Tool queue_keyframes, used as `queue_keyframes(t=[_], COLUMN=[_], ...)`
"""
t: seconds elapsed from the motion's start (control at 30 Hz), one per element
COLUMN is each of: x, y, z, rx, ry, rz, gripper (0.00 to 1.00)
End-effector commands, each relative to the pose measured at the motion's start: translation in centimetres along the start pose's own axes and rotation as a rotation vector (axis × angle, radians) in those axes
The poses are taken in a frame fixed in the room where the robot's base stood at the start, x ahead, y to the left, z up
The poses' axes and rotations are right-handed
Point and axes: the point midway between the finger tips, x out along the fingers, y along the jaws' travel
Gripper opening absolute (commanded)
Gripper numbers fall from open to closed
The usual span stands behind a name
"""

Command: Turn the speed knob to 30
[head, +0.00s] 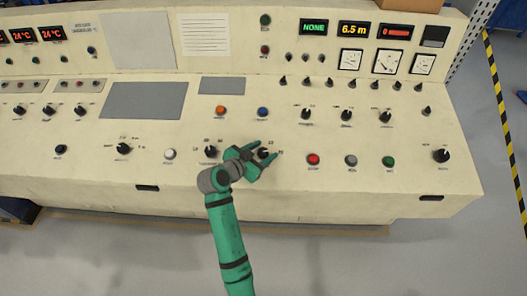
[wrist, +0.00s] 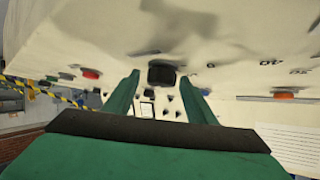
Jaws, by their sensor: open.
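My green gripper (head: 267,150) is at the lower middle of the sloped cream panel, its two fingers spread. A black knob (head: 263,153) shows between the fingers in the head view, partly covered by them. In the wrist view the knob (wrist: 162,75) appears between and just beyond the fingertips (wrist: 161,75). I see no clear contact with it. Small marks surround the knob, but they are too small to read, so I cannot confirm it is the speed knob. The direction of its pointer is hidden.
Another black knob (head: 210,151) is just left of my gripper. A red button (head: 313,159) is to the right, and an orange button (head: 221,111) and a blue button (head: 262,112) are above. Displays at the top read NONE (head: 314,28) and 6.5 m (head: 355,30).

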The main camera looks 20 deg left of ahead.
Motion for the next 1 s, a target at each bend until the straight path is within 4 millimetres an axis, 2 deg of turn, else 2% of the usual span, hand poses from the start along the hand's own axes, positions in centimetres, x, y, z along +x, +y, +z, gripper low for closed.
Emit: queue_keyframes(t=[0.17, 0.4, 0.6, 0.77, 1.0], x=[-2.2, -6.8, -9.5, -10.4, -10.6], y=[-0.1, -0.1, 0.0, 0.0, 0.0], z=[0.1, 0.1, 0.1, 0.1, 0.1], rx=[0.0, -0.001, -0.001, -0.001, 0.0], ry=[0.0, 0.0, 0.0, 0.0, 0.0], rz=[-0.004, -0.004, -0.002, -0.001, 0.0], gripper=[0.51, 0.51, 0.51, 0.51, 0.51])
